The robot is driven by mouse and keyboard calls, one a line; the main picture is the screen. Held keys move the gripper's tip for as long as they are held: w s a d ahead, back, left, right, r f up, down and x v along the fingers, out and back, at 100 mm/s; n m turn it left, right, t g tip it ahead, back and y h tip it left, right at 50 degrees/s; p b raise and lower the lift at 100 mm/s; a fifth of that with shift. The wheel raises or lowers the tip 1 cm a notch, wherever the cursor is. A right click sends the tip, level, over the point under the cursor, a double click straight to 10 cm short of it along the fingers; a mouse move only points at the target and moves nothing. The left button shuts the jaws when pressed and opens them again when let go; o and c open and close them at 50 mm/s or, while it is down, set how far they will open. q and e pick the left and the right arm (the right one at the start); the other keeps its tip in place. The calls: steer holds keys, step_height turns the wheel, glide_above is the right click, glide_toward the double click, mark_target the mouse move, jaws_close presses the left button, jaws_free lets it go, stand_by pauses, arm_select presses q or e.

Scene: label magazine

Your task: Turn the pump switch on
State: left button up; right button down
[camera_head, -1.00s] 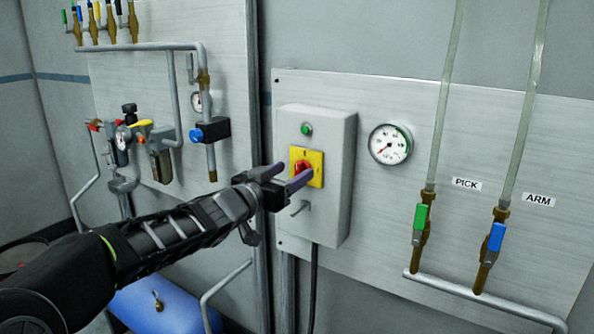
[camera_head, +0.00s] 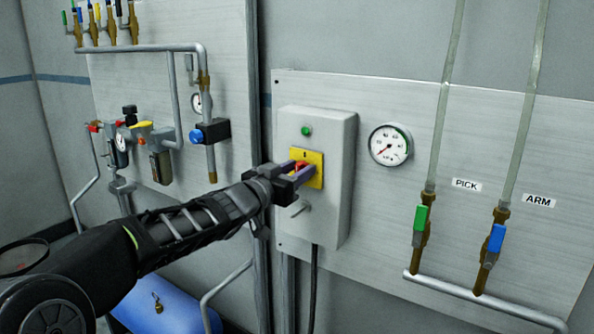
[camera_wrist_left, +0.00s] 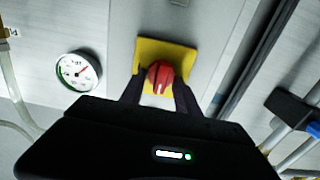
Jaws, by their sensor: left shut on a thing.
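The pump switch is a red rotary knob (camera_wrist_left: 160,77) on a yellow plate (camera_head: 316,160), fixed to the front of a grey box (camera_head: 335,210). My left gripper (camera_head: 297,174) has its two fingers on either side of the knob and is shut on it. In the left wrist view the knob sits between the fingertips, in front of the yellow plate (camera_wrist_left: 180,55). In the head view the fingers hide most of the knob. My right gripper is not in view.
A green lamp (camera_head: 306,131) is above the switch. A gauge (camera_head: 390,145) is to the right, then the PICK valve's green handle (camera_head: 421,218) and the ARM valve's blue handle (camera_head: 496,238). Pipes and a blue valve knob (camera_head: 196,135) are at left.

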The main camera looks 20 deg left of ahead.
arm_select(q)
jaws_close()
steer(key=shift+m, duration=0.4)
steer(key=m+b, duration=0.1)
steer(key=m, duration=0.2)
steer(key=shift+d+f, duration=0.1)
steer(key=shift+d, duration=0.05)
steer(key=shift+d+f+m+b, duration=0.15)
steer(key=shift+m+b, duration=0.75)
steer(key=shift+m, duration=1.45)
steer(key=shift+d+f+m+b, duration=0.1)
steer(key=shift+m+b, duration=0.75)
steer(key=shift+m, duration=1.55)
steer(key=shift+d+f+m+b, duration=0.15)
steer(key=shift+m+b, duration=0.75)
steer(key=shift+m, duration=1.45)
steer(key=shift+a, duration=0.1)
